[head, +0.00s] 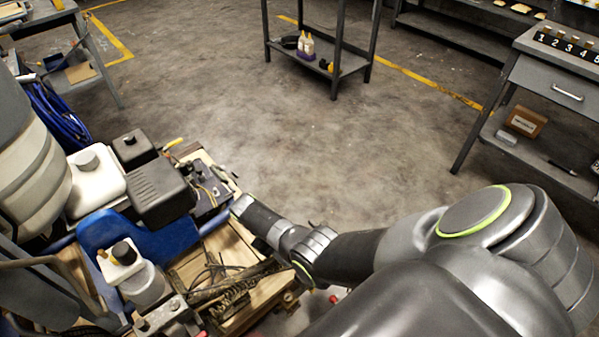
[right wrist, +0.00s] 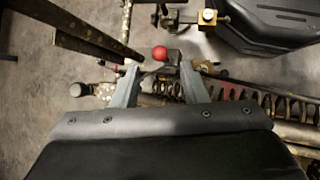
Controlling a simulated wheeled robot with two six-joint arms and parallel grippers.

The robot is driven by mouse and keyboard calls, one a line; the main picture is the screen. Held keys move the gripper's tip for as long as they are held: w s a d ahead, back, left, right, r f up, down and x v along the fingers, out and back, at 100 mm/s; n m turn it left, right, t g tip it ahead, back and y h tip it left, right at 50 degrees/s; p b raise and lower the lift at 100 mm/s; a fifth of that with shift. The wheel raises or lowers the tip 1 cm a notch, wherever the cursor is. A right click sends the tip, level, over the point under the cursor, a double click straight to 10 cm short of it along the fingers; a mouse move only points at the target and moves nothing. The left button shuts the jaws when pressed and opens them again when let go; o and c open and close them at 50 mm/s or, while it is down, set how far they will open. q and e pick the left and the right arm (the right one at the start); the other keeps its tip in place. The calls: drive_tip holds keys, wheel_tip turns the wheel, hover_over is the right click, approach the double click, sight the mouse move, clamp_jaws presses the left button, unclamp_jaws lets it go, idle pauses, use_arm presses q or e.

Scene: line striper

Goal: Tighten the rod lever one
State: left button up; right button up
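In the right wrist view, my right gripper (right wrist: 160,68) is open, its two grey fingers spread apart. A red ball knob (right wrist: 159,53) shows just beyond the fingertips, roughly centred between them. The knob appears to sit on a short metal lever or fitting, mostly hidden behind the fingers. I cannot tell whether the fingers touch it. A spring-wrapped rod (right wrist: 235,92) runs to the right behind the right finger. In the head view, my right arm reaches left to the line striper (head: 160,190); its gripper cannot be made out there. My left gripper is not in view.
A brass clamp fitting (right wrist: 208,16) and a black casing (right wrist: 270,25) lie beyond the knob, and dark metal bars (right wrist: 75,32) at upper left. In the head view, a shelf cart (head: 335,62) stands at the back and a workbench (head: 555,75) at right. The middle floor is clear.

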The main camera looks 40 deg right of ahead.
drive_tip(key=v, duration=1)
